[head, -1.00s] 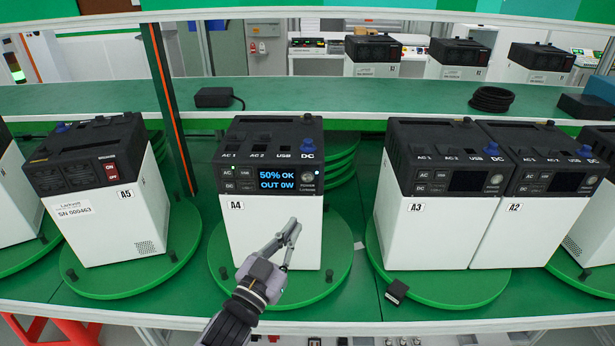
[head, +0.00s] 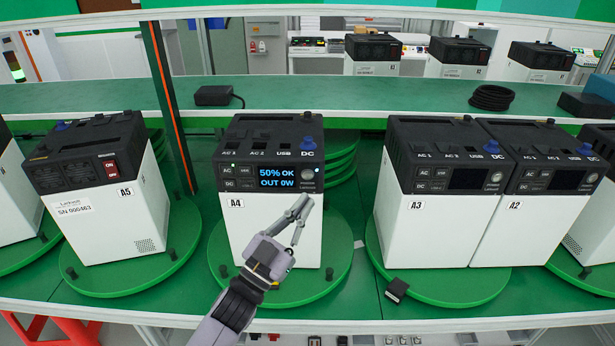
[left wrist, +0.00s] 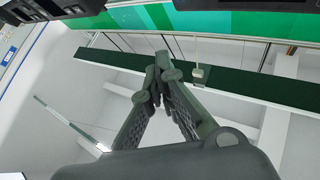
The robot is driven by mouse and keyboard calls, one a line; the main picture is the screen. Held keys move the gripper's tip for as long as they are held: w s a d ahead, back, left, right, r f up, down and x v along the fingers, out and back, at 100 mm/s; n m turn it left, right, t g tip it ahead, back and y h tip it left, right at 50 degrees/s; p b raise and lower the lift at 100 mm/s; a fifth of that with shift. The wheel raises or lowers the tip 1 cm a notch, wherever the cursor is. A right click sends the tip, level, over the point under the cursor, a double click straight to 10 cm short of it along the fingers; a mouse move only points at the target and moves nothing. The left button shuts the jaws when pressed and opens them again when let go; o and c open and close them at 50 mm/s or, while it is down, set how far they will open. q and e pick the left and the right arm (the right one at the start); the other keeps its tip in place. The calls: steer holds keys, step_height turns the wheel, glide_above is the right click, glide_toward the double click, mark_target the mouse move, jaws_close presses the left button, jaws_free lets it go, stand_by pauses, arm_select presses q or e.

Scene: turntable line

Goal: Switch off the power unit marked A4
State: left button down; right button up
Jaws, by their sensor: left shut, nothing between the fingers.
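The power unit marked A4 (head: 262,240) stands on a round green turntable (head: 335,285) in the middle of the head view. It is a white box with a dark top. Its lit screen (head: 278,178) reads "50% OK" and "OUT 0W". A round power button (head: 308,175) sits right of the screen, with a small blue light beside it. My left gripper (head: 303,207) is shut and empty, in front of the unit's face just below the button. I cannot tell whether it touches the unit. In the left wrist view the fingertips (left wrist: 162,68) meet. My right gripper is not in view.
Unit A5 (head: 110,215) stands on the turntable to the left, turned with its red switch forward. Units A3 (head: 430,235) and A2 (head: 525,235) stand close together on the right. A small black block (head: 397,290) lies at the front edge of their turntable.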

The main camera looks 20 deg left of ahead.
mark_target(308, 175)
arm_select(q)
steer(key=w+a+b, duration=0.1)
steer(key=w+a, duration=0.1)
steer(key=w, duration=0.5)
steer(key=shift+b, duration=0.4)
steer(key=shift+w, duration=0.15)
stand_by(0.9)
steer(key=shift+w+a, duration=0.15)
steer(key=shift+w, duration=0.15)
steer(key=shift+w+a, duration=0.1)
steer(key=shift+w, duration=0.2)
stand_by(0.6)
steer(key=shift+s, duration=0.15)
steer(key=shift+s+d, duration=0.2)
steer(key=shift+s, duration=0.4)
